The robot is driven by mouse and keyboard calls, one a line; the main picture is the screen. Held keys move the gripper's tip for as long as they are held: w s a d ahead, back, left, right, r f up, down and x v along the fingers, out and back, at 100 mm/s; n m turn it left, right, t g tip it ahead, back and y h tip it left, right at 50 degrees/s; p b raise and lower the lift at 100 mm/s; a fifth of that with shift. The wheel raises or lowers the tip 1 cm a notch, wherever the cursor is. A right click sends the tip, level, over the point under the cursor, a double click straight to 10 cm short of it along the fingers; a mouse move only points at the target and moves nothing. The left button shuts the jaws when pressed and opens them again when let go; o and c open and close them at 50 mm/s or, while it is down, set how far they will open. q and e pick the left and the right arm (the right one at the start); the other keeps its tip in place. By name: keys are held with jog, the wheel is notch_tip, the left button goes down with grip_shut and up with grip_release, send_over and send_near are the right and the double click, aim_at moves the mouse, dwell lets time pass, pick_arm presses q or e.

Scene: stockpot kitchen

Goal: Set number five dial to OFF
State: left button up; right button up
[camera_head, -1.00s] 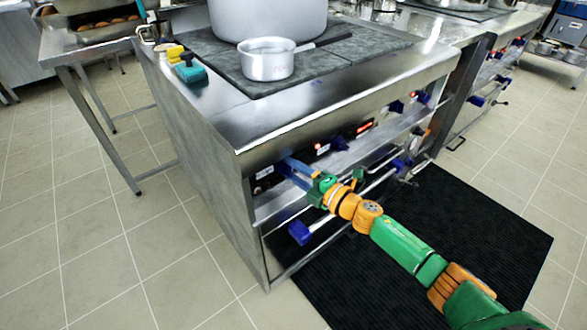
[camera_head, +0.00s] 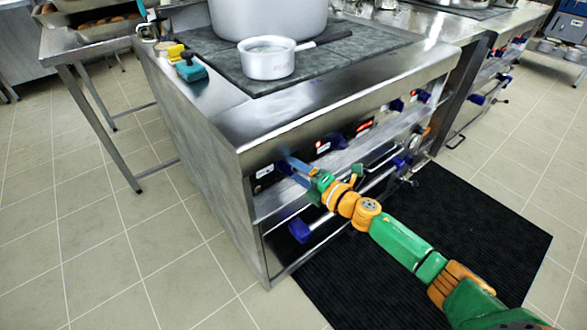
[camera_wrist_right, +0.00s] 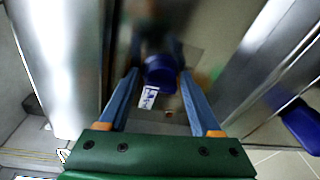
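My right gripper (camera_head: 290,162) is at the left end of the stove's front panel (camera_head: 262,172), with its blue fingers reaching to the panel. In the right wrist view its two fingers (camera_wrist_right: 160,82) are apart. A dark blue dial (camera_wrist_right: 161,72) stands between their far ends, with a gap seeming to show on each side. A small white label (camera_wrist_right: 148,97) is beside the dial; I cannot read its number or the dial setting. In the head view the fingers mostly hide this dial. Another blue dial (camera_head: 338,142) is further right on the panel. My left gripper is not in view.
A blue-ended valve handle (camera_head: 300,231) sticks out below the panel. A small saucepan (camera_head: 267,63) and a large stockpot (camera_head: 268,18) stand on the stove top. A black mat (camera_head: 480,230) covers the floor in front.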

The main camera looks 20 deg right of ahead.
jog(key=shift+o, duration=0.5)
jog(key=v, duration=0.7)
